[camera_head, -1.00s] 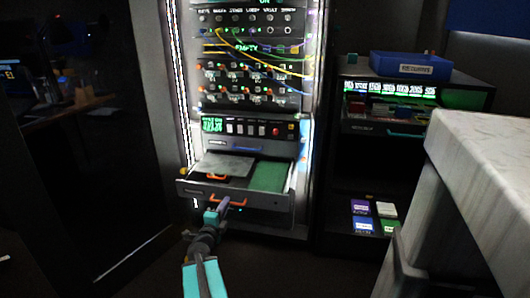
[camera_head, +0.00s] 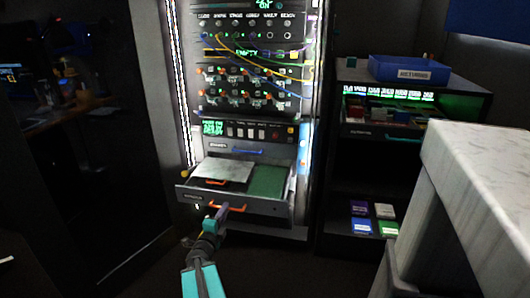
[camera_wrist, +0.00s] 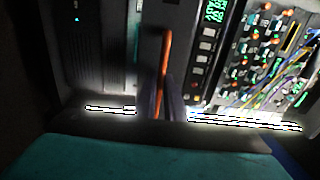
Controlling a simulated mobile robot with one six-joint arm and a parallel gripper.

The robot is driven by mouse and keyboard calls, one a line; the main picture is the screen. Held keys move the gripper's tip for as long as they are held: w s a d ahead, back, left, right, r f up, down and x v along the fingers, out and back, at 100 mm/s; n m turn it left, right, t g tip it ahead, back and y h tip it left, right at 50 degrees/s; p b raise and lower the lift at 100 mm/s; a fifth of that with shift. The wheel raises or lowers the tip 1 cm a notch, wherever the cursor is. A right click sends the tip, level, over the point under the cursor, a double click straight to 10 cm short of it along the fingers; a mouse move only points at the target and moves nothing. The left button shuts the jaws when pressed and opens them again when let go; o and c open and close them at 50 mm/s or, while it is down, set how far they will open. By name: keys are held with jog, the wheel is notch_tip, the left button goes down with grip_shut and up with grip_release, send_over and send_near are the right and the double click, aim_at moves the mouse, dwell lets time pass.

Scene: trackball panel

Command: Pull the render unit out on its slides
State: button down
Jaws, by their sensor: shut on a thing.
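An open drawer unit (camera_head: 263,207) sticks out low on the rack in the head view. I take it as the render unit, though its label is too small to read. A grey plate and a green board lie in it. Its front carries an orange handle (camera_head: 236,208), which stands upright in the wrist view (camera_wrist: 165,52). My gripper (camera_head: 225,210) is at this handle, with its purple fingers on either side of it in the wrist view (camera_wrist: 163,88). It is shut on the handle. The fingertips are dark and blurred there.
A control panel (camera_head: 248,131) and a blue handle (camera_head: 248,151) sit above the drawer. Cables hang across the upper rack. A shelf with a blue box (camera_head: 410,69) stands right, and a pale counter (camera_head: 480,160) fills the right foreground. The dark floor before the rack looks clear.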

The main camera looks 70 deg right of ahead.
jog(key=shift+w+a+f+p, duration=0.2)
jog(key=shift+a+p, duration=0.3)
jog(key=shift+p, duration=0.3)
jog(key=shift+a+p, duration=0.35)
jog(key=shift+p, duration=0.15)
jog(key=shift+a+f+p, duration=0.1)
jog(key=shift+a+p, duration=0.45)
jog(key=shift+p, duration=0.2)
jog(key=c, duration=1.8)
grip_release()
jog(key=shift+c, duration=0.2)
jog(key=shift+s, duration=0.1)
